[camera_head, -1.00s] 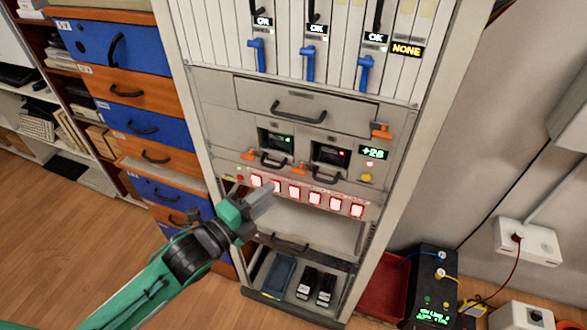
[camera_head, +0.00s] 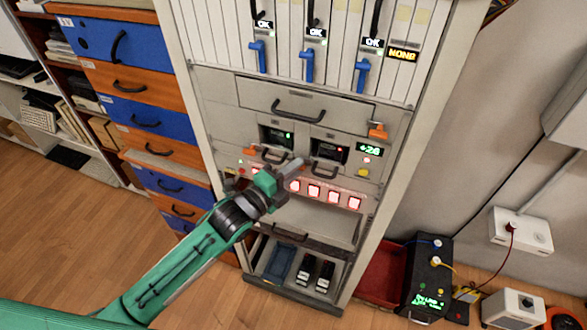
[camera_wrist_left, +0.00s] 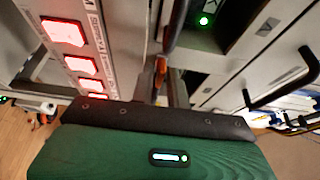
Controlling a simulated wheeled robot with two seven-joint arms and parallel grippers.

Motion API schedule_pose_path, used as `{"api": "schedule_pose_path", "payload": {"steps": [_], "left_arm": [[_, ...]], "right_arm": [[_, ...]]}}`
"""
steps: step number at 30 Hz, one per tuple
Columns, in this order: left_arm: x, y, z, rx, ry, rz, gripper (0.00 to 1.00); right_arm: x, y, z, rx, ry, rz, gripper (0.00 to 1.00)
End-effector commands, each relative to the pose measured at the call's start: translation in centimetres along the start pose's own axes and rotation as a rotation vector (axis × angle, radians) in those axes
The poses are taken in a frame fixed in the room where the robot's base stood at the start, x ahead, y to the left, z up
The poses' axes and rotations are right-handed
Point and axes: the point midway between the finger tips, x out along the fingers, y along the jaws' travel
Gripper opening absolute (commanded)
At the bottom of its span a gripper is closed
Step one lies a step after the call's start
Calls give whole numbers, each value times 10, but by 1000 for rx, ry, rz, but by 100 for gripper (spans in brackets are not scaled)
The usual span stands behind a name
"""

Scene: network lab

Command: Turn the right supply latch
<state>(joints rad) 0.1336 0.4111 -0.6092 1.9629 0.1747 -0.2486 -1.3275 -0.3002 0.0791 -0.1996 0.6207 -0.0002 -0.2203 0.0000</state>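The rack (camera_head: 225,180) holds two supply units side by side, with small screens and black handles. The right supply (camera_head: 329,151) has a red light on its screen. An orange latch (camera_head: 250,150) sits at the lower left of the left supply. The right supply's matching latch is mostly hidden behind my fingertips in the head view; an orange piece (camera_wrist_left: 160,72) shows just beyond my fingers in the wrist view. My left gripper (camera_head: 292,165) is close in front of it. Whether it touches the latch or how far its fingers are apart is unclear. My right gripper is not in view.
A row of lit red switches (camera_head: 333,197) runs below the supplies, close under my gripper. Another orange latch (camera_head: 378,131) is at the upper right. Blue levers (camera_head: 307,66) are above. A display reads +28 (camera_head: 369,150). A black box (camera_head: 428,275) stands at the right.

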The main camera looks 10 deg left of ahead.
Motion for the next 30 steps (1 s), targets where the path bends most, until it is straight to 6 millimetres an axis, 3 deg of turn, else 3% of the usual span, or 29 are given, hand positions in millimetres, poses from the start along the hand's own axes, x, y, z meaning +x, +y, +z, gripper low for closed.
{"api": "schedule_pose_path", "payload": {"steps": [2,16,30], "left_arm": [[0,0,0,0,0,0,0],[0,3,0,-63,-1,-26,0],[0,7,-1,-419,-1,-174,0]], "right_arm": [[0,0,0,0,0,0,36],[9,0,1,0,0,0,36],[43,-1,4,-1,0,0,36]]}}
